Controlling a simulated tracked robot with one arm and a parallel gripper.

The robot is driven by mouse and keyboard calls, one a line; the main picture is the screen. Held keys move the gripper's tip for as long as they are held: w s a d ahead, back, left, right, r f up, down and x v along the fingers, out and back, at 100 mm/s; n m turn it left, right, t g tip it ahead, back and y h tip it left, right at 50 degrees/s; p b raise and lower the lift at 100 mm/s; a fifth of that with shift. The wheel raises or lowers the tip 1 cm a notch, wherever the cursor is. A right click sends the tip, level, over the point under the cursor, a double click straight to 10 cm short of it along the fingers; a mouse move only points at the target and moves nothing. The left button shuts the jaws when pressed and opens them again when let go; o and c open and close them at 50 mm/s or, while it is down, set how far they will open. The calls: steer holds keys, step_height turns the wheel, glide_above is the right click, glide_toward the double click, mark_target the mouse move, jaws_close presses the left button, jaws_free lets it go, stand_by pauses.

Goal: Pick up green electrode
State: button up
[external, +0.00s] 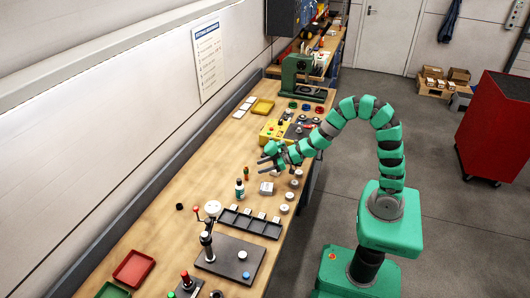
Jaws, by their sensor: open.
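My arm arches over the right edge of the long wooden workbench. My gripper (264,159) is open above the middle of the bench, with its fingers pointing left and nothing seen between them. A small upright orange and green piece (246,174) stands on the bench below and left of the fingers, apart from them. A dark bottle with a green-blue band (239,189) stands just nearer than it. Either could be the green electrode; they are too small to tell.
A white block (266,188) and several white discs lie near the right bench edge. A black tray (250,223) and a grey plate (230,257) with a post are nearer. A yellow box (272,129) and green press (296,76) stand farther. Bare wood lies left.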

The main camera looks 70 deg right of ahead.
mark_target(246, 171)
steer(key=x, duration=0.4)
steer(key=shift+s, duration=0.1)
steer(key=shift+d+f+x, duration=0.1)
steer(key=shift+d+x, duration=0.1)
steer(key=shift+x, duration=1.15)
steer(key=shift+d+f+x, duration=0.1)
steer(key=shift+d+x, duration=0.05)
steer(key=shift+x, duration=1.2)
jaws_close()
steer(key=shift+r, duration=0.2)
